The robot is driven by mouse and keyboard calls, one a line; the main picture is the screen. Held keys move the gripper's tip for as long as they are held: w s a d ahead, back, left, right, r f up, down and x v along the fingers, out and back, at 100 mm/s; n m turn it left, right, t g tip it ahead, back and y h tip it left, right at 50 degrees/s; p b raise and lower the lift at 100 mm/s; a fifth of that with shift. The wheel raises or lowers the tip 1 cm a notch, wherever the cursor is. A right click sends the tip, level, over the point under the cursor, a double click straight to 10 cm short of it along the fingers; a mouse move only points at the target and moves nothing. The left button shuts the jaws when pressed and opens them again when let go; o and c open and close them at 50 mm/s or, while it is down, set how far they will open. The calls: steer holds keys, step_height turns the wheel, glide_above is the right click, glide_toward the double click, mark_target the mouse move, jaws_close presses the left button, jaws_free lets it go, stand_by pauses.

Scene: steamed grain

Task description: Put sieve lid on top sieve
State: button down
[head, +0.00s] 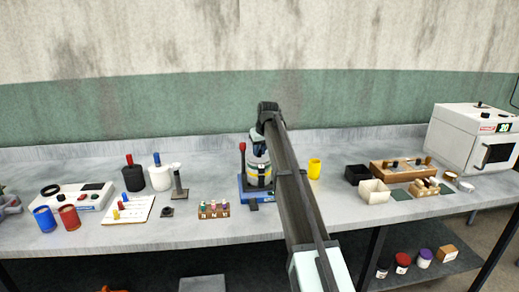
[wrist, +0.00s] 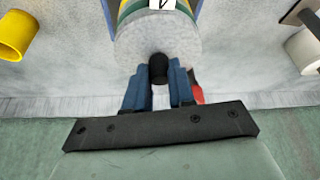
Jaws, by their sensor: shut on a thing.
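The sieve stack (head: 258,176), with grey, yellow and dark bands, stands upright on a blue shaker base (head: 262,193) in the head view. In the wrist view, the round grey sieve lid (wrist: 150,43) has a black knob (wrist: 158,66). My gripper (wrist: 160,74) is shut on this knob with its blue fingers. In the head view my gripper (head: 260,150) is right above the stack. Part of the banded stack (wrist: 128,8) shows past the lid's edge in the wrist view. I cannot tell whether the lid touches the top sieve.
A red-topped post (head: 242,152) stands left of the stack. A yellow cup (head: 315,168) stands to its right. A rack with small coloured-top items (head: 214,209) is at the front left. A black box (head: 357,174) and a cream box (head: 374,192) are further right.

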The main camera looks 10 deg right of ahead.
steer(key=c, duration=1)
jaws_free()
steer(key=shift+o, duration=0.2)
steer(key=shift+r, duration=0.3)
steer(key=v, duration=1.2)
steer(key=shift+r, duration=0.25)
